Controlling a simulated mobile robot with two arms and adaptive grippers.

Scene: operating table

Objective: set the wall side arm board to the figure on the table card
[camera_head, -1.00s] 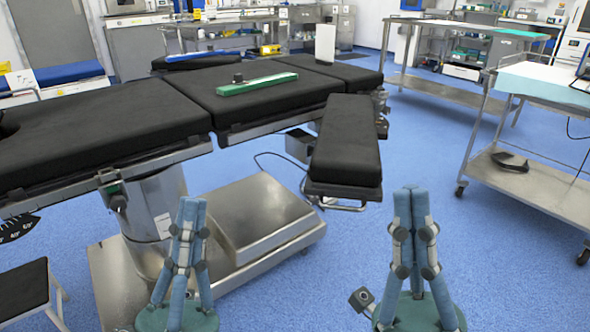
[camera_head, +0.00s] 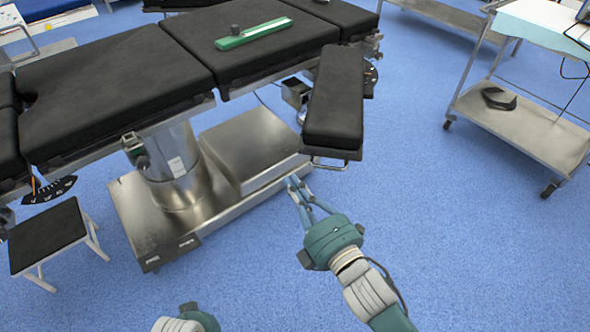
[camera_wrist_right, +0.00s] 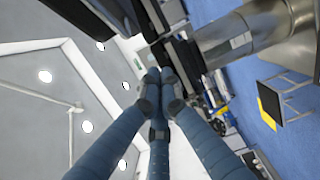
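A black padded arm board (camera_head: 335,100) sticks out from the near side of the operating table (camera_head: 120,80), with a metal bar under its near end. A dark dial (camera_head: 371,77) with marks shows beside it. Another black board (camera_head: 185,3) shows only as a strip at the top edge, beyond the table. I cannot tell which is the wall side one. No card is readable in the head view. My right gripper (camera_head: 294,183) is below and left of the near board's end, apart from it, fingertips together and empty. Only part of my left arm shows at the bottom edge.
A green bar with a dark knob (camera_head: 253,33) lies on the table. A marked dial (camera_head: 48,190) hangs at the left, above a black step stool (camera_head: 48,237). A steel cart (camera_head: 520,125) stands at the right. Blue floor is clear between.

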